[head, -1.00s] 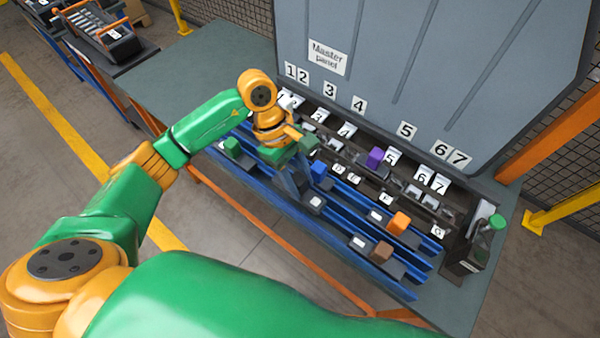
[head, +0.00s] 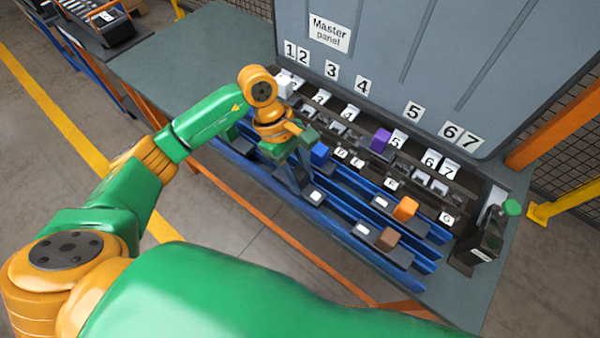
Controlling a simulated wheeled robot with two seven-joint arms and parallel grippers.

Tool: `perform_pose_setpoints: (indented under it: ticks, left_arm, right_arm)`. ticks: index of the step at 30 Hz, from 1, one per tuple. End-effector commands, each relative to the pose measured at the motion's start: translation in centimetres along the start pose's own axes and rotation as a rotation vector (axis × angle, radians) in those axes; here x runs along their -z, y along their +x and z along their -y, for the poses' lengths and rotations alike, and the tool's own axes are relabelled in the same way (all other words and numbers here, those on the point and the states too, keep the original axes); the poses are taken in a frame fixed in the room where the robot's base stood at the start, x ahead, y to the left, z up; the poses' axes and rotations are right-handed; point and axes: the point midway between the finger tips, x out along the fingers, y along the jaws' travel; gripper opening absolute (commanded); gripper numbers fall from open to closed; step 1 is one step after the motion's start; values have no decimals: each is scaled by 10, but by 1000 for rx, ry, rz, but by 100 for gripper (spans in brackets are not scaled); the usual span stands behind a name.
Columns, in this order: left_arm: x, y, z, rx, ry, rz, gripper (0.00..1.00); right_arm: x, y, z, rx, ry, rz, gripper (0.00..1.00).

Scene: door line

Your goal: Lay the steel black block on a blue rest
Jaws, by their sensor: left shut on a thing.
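My left gripper (head: 290,176) reaches over the blue rests (head: 262,178), long rails along the bench's near side. It is shut on the steel black block (head: 316,196), a dark piece with a pale plate at its right end. The fingers and wrist hide much of this block. I cannot tell whether it touches the rail below or hangs just above it. My right gripper is not in view.
Close by on the right are a blue block (head: 320,153), an orange block (head: 405,209) and a brown block (head: 388,238). A purple block (head: 381,138) stands in the numbered rack behind. The tall master panel (head: 390,60) closes off the back.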

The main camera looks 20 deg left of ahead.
Motion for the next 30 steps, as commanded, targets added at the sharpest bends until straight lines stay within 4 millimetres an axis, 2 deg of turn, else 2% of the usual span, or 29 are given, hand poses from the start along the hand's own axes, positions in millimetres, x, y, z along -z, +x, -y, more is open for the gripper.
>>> perform_pose_setpoints:
  ticks: [1,2,5,6,15,24,30]
  left_arm:
    - [0,-1,0,-1,0,0,0]
    - [0,-1,0,-1,0,0,45]
    - [0,-1,0,-1,0,0,72]
    - [0,-1,0,0,0,0,75]
    - [1,-4,0,-1,0,-1,75]
    - [1,-61,-1,-4,0,-1,75]
    - [0,-72,0,0,0,1,75]
  right_arm:
    - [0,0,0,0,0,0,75]
    - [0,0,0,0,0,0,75]
    - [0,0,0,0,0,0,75]
    - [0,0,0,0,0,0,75]
    - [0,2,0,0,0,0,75]
    - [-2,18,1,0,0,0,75]
    - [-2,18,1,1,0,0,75]
